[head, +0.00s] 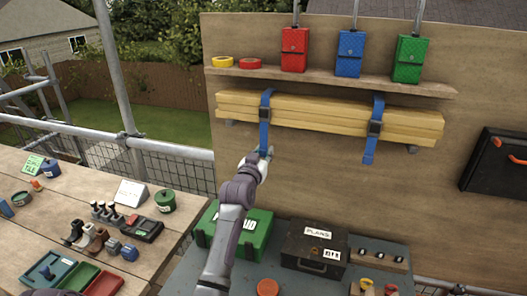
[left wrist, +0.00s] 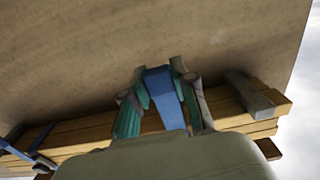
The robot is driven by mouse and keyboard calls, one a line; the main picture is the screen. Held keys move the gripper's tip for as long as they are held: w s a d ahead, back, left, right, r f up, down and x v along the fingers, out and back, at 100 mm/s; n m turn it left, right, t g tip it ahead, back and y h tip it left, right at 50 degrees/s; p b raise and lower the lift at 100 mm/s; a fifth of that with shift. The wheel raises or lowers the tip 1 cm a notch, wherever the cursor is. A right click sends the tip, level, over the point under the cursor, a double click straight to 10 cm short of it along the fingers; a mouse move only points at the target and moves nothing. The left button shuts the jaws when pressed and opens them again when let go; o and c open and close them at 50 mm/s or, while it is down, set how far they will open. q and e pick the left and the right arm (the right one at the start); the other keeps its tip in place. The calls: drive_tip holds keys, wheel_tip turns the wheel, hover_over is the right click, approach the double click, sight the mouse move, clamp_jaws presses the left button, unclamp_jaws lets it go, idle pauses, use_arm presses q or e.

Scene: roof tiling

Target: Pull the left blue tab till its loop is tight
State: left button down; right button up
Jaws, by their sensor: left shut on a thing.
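The left blue strap (head: 265,103) wraps a bundle of yellow timber (head: 320,115) on the wall, with a dark buckle (head: 264,114) on its front. Its blue tab (head: 263,135) hangs below the buckle. My left gripper (head: 264,152) is at the lower end of this tab. In the left wrist view, the fingers (left wrist: 158,75) are shut on the blue tab (left wrist: 165,97), one finger on each side. The loop's tightness around the timber cannot be told. The right gripper is not in view.
A second blue strap (head: 376,115) with a hanging tab circles the timber to the right. A shelf (head: 330,80) above holds red, blue and green pouches. Below are a green box (head: 240,235) and a dark case (head: 314,248). The wall between timber and boxes is clear.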

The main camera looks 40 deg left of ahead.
use_arm(q)
wheel_tip(320, 180, down, 2)
drive_tip(key=shift+f, duration=0.1)
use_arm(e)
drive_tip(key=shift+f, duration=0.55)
use_arm(q)
drive_tip(key=c, duration=0.9)
unclamp_jaws()
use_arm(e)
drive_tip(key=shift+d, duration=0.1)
use_arm(q)
drive_tip(key=shift+s, duration=0.2)
drive_tip(key=v, duration=1.1)
drive_tip(key=shift+s+d, duration=0.1)
drive_tip(key=shift+s, duration=0.2)
